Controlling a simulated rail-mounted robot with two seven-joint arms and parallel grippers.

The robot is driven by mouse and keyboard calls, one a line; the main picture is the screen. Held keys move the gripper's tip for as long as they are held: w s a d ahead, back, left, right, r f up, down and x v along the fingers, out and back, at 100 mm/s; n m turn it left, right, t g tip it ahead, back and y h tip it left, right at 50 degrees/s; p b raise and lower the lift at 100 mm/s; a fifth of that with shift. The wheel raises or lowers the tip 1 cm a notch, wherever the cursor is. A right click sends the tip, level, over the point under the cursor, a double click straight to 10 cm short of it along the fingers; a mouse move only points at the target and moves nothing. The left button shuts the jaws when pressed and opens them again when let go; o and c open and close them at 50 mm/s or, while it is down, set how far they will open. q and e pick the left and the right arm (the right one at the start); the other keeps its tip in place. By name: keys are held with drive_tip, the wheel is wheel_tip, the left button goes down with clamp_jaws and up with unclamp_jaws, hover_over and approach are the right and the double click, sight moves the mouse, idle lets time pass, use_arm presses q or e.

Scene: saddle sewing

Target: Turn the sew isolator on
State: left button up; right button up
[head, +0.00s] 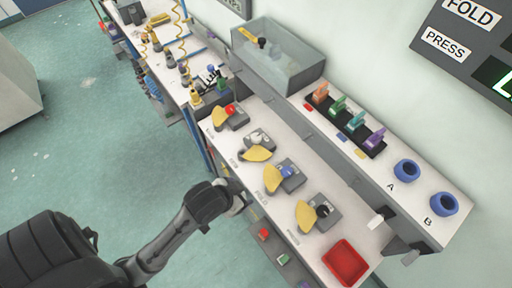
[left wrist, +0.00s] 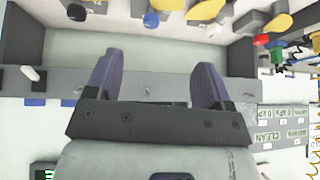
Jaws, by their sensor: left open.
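On the bench stand grey units, each with a yellow lever and a coloured knob. The second from the far end, beside what looks like a SEW label, appears to be the sew isolator (head: 257,154); its knob is pale and its yellow lever sticks out toward the bench's front edge. My left gripper (head: 240,197) is at the front edge, nearer me than this unit and apart from it. In the left wrist view its two dark purple fingers (left wrist: 156,80) are spread with nothing between them. My right gripper is not in view.
Similar units with red (head: 230,110), blue (head: 287,172) and black (head: 323,210) knobs stand in the row. A red tray (head: 345,262) lies at the near end. A clear bin (head: 280,58), coloured blocks and two blue rings (head: 406,170) are behind. The floor left is open.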

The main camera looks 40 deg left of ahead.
use_arm(q)
drive_tip(key=w+a+f+t+b, duration=0.1)
drive_tip(key=w+f+b, duration=0.5)
drive_tip(key=f+b, duration=0.2)
drive_tip(key=m+t+y+b, duration=0.4)
drive_tip(key=m+y+b, duration=0.4)
drive_tip(key=m, duration=1.9)
approach(256, 138)
drive_tip(key=b+x, duration=0.3)
drive_tip(key=x, duration=0.6)
drive_tip(key=shift+w+f, duration=0.1)
drive_tip(key=shift+f, duration=0.05)
drive_tip(key=shift+b+x, duration=0.3)
drive_tip(key=shift+x, duration=0.45)
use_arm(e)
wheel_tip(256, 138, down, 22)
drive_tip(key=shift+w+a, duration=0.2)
